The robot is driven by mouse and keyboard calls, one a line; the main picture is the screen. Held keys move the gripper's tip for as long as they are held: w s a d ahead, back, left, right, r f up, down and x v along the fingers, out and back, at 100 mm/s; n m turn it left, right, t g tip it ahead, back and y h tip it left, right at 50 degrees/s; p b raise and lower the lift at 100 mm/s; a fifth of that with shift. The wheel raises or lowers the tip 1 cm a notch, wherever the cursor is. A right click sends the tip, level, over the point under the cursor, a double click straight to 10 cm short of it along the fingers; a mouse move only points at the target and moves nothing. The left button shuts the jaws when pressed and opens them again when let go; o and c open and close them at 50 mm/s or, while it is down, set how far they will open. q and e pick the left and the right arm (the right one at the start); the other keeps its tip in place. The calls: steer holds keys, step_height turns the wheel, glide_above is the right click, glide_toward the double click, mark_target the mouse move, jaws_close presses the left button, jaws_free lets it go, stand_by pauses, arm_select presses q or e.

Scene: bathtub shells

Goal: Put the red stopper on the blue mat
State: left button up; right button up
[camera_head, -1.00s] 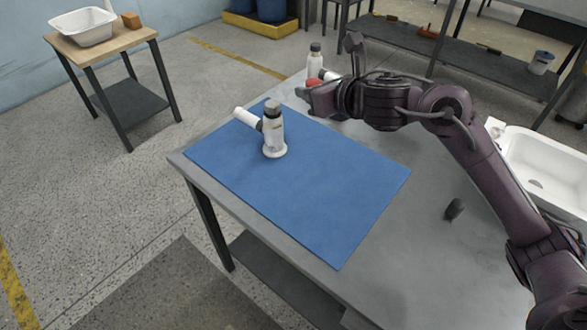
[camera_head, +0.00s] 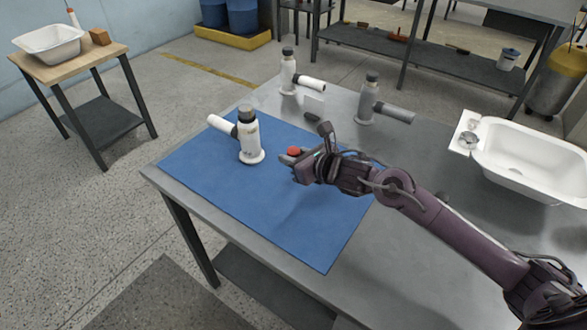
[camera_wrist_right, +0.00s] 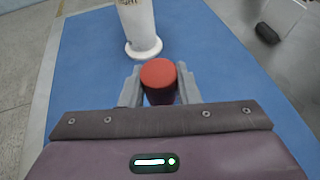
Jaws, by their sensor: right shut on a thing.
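The red stopper (camera_head: 294,151) is between the fingers of my right gripper (camera_head: 291,156) in the head view. The right wrist view shows the stopper's round red top (camera_wrist_right: 158,73) and darker lower part, with grey fingers on both sides, so the right gripper (camera_wrist_right: 160,90) is shut on it. The blue mat (camera_head: 300,225) lies on the grey table, and the stopper is over its right part. I cannot tell whether the stopper touches the mat. The mat also fills much of the right wrist view (camera_wrist_right: 85,75). My left gripper is not in view.
A white fitting with a dark cap (camera_head: 249,140) stands on the mat, left of my right gripper. A second white fitting (camera_head: 289,72), a grey fitting (camera_head: 370,98) and a small dark piece (camera_head: 312,116) are behind. A white basin (camera_head: 530,160) is right. The mat's front is clear.

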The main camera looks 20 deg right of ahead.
step_height(320, 180, down, 4)
steer(key=shift+f, duration=0.25)
steer(key=shift+f, duration=0.15)
steer(key=o, duration=1)
steer(key=shift+c, duration=0.2)
